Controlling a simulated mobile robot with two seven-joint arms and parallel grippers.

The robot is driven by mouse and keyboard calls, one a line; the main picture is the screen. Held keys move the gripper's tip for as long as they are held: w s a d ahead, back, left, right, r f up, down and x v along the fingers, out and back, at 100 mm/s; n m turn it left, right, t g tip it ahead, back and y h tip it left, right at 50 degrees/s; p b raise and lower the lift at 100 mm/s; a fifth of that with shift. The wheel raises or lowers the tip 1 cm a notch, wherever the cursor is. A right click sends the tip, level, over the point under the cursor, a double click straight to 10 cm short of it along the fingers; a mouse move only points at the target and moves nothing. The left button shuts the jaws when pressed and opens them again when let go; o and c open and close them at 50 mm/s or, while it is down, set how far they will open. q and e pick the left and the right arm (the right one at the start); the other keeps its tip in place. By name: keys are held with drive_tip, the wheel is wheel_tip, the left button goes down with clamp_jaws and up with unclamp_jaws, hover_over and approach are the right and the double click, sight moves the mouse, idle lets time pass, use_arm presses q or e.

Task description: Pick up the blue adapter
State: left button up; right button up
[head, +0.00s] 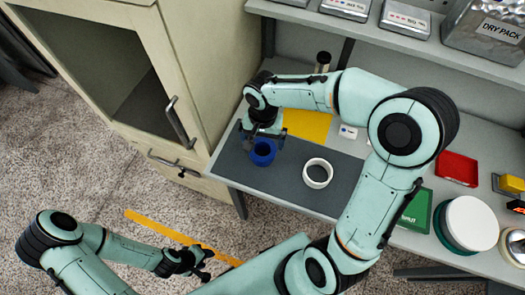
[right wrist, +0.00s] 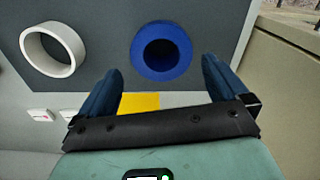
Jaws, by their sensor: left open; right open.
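The blue adapter (head: 262,153) is a thick blue ring standing on the dark mat (head: 286,174) near the table's left end. In the right wrist view the blue adapter (right wrist: 161,51) lies beyond my fingertips, roughly between them, with its dark hole facing the camera. My right gripper (head: 262,140) is open and empty, just above and behind the adapter; its two dark blue fingers (right wrist: 160,72) show spread apart in the wrist view. I see no contact with the adapter. My left gripper (head: 204,263) is open and empty, low at the bottom, away from the table.
A white ring (head: 318,173) lies on the mat right of the adapter; it also shows in the wrist view (right wrist: 53,50). A yellow sheet (head: 308,125) is behind. A red tray (head: 457,169) and green tray (head: 413,210) are farther right. A cabinet (head: 130,90) stands at left.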

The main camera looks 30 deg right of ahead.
sight(262, 147)
drive_tip(key=f, duration=0.5)
drive_tip(key=shift+w+f, duration=0.15)
drive_tip(key=shift+w, duration=0.1)
drive_tip(key=shift+s, duration=0.1)
drive_tip(key=c, duration=0.8)
drive_tip(key=shift+o, duration=0.2)
